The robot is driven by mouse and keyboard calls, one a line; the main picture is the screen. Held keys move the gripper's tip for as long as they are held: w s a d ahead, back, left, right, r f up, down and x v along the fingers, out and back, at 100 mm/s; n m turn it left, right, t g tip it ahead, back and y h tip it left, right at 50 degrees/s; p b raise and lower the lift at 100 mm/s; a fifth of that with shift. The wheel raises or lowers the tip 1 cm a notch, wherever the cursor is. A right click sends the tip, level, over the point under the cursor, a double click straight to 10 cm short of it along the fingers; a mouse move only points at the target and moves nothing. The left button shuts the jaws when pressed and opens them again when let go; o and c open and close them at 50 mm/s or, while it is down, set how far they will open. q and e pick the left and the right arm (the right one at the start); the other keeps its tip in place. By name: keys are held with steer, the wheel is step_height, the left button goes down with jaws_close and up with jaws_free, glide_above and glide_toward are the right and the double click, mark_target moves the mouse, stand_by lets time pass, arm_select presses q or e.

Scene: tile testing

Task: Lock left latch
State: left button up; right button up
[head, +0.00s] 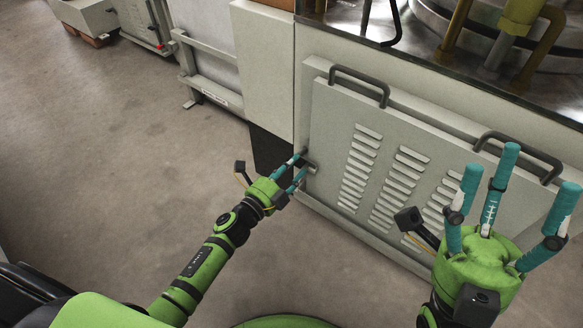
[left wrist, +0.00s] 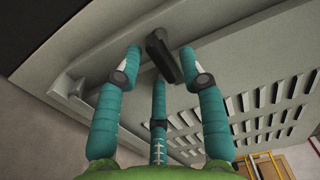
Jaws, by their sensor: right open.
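The grey vented panel (head: 335,112) stands upright in front of me, with dark bar handles on its upper edge. The left latch (head: 310,165) is a small dark piece at the panel's lower left edge, partly hidden by my fingers. It shows as a short dark bar in the left wrist view (left wrist: 160,56). My left gripper (head: 298,168) is at the latch, its teal fingers spread around it. Whether they touch it I cannot tell. My right gripper (head: 514,182) is open and empty, fingers up, in front of the panel's right side.
A dark handle (head: 360,84) sticks out at the panel's upper left and another (head: 518,155) at its upper right. A pale cabinet (head: 263,70) stands left of the panel. The floor (head: 110,160) at the left is clear.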

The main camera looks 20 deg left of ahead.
arm_select(q)
steer(key=v, duration=1.2)
steer(key=shift+r, duration=0.1)
